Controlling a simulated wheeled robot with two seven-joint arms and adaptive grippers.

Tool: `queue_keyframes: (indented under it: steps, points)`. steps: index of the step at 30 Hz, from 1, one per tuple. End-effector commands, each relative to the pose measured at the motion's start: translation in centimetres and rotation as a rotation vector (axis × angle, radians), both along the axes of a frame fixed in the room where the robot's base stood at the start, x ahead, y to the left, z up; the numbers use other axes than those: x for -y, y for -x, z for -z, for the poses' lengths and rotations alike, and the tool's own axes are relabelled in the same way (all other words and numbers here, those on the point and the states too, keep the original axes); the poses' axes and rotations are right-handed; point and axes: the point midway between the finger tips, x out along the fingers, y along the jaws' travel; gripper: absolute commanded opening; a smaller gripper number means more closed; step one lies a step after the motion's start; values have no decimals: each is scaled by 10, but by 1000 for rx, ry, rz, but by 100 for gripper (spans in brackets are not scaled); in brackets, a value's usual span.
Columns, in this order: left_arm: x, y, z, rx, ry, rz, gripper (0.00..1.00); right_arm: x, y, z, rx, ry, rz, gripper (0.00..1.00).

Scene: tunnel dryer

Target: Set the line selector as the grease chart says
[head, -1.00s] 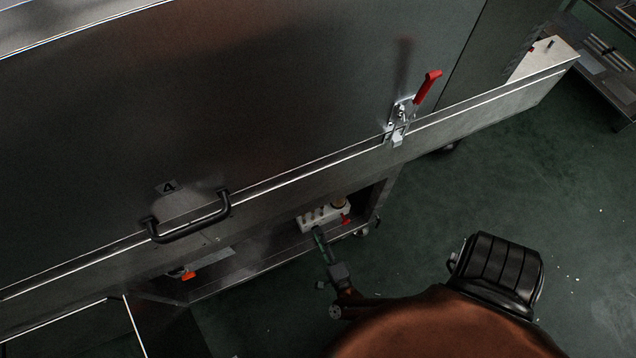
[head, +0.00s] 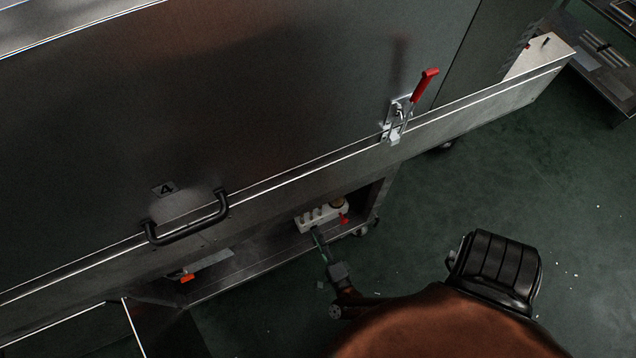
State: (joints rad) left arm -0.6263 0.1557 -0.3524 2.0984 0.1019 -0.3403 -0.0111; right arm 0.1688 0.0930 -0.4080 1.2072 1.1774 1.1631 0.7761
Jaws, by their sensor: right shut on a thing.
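A pale block (head: 307,222) with several short pegs or ports sits in the open bay below the long steel panel. A red lever-like part (head: 343,218) is at its right end, beside a small round brassy part (head: 338,203). I cannot tell which part is the line selector, or read its setting. My right gripper (head: 318,238) reaches up to the front of the block, shut on a slim dark part there; its fingers and the contact are too small and dark to tell clearly. No readable grease chart shows. My left gripper is not in view.
An orange-tipped part (head: 187,277) lies in the bay at left. A rack (head: 605,70) stands at upper right.

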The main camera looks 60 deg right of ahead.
Motion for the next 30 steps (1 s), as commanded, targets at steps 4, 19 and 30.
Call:
queue_keyframes:
  steps: [4, 19, 30]
  points:
    - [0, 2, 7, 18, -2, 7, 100, 0, 1, 2, 30, -52, 0, 2]
    - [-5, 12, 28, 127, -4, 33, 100, 0, 2, 3, 233, -388, 3, 2]
    - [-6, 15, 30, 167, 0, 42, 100, 1, 2, 1, 351, -578, 1, 2]
